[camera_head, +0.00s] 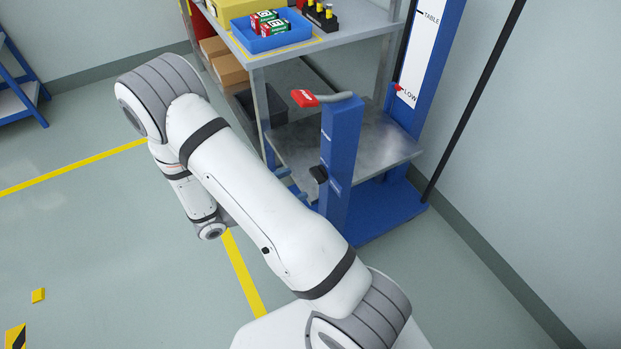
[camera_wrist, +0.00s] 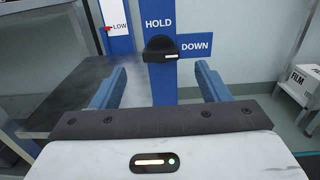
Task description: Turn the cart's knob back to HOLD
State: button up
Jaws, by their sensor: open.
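The cart's black knob (camera_wrist: 160,48) sits on the front of the blue post (camera_wrist: 162,85), under the word HOLD (camera_wrist: 158,22). A DOWN label (camera_wrist: 196,47) is to its right. The knob's bar appears to lie crosswise, toward DOWN. In the head view the knob (camera_head: 319,174) shows on the side of the cart's post (camera_head: 341,150). My gripper (camera_wrist: 161,70) is open, its two blue fingers wide apart to the left and right of the post. Nothing is between them in a grip; the knob appears ahead of the fingertips.
The cart's metal platform (camera_head: 385,145) is bare, beside a bench with a blue bin (camera_head: 270,42). A red-tipped lever (camera_head: 305,98) tops the post. A red pointer is by LOW (camera_head: 409,97). A FILM box (camera_wrist: 303,88) stands right. Floor at left is mostly clear.

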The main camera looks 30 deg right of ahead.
aim_at(313, 176)
jog(key=d, duration=0.6)
jog(key=shift+w+d, duration=0.1)
jog(key=shift+d, duration=0.3)
jog(key=shift+c, duration=0.6)
